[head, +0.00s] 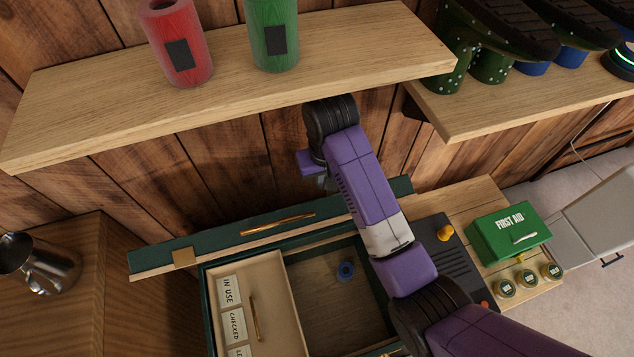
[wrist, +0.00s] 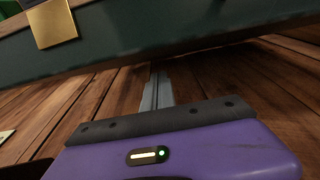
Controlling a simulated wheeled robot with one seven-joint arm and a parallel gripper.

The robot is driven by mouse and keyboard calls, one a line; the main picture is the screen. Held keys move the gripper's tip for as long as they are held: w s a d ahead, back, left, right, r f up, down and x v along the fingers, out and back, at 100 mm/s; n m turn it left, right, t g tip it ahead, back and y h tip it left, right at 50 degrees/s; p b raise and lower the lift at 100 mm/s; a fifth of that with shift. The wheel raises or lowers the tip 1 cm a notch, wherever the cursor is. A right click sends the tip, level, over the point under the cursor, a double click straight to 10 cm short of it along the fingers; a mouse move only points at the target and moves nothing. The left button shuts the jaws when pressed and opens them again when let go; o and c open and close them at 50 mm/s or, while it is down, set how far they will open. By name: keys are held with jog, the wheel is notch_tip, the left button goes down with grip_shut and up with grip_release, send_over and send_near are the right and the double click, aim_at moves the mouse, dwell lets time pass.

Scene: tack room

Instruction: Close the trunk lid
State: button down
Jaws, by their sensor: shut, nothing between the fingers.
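The dark green trunk (head: 204,285) stands open below the shelf in the head view. Its lid (head: 345,207) is raised at the back, with a brass handle (head: 278,225) and a brass clasp (head: 183,257). In the wrist view the lid (wrist: 170,38) crosses the top as a dark green panel, with its clasp (wrist: 52,22) at the upper left. My gripper (wrist: 158,84) has its narrow fingers together and empty, pointing toward the lid's edge. I cannot tell whether they touch it. In the head view the fingers are mostly hidden by my arm near the wall.
A wooden shelf (head: 110,110) with a red canister (head: 178,50) and a green canister (head: 272,40) overhangs the lid.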

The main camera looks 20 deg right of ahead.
jog(key=f, duration=0.3)
jog(key=w+f, duration=0.1)
jog(key=f, duration=0.5)
jog(key=shift+w+p, duration=0.15)
jog(key=shift+p, duration=0.2)
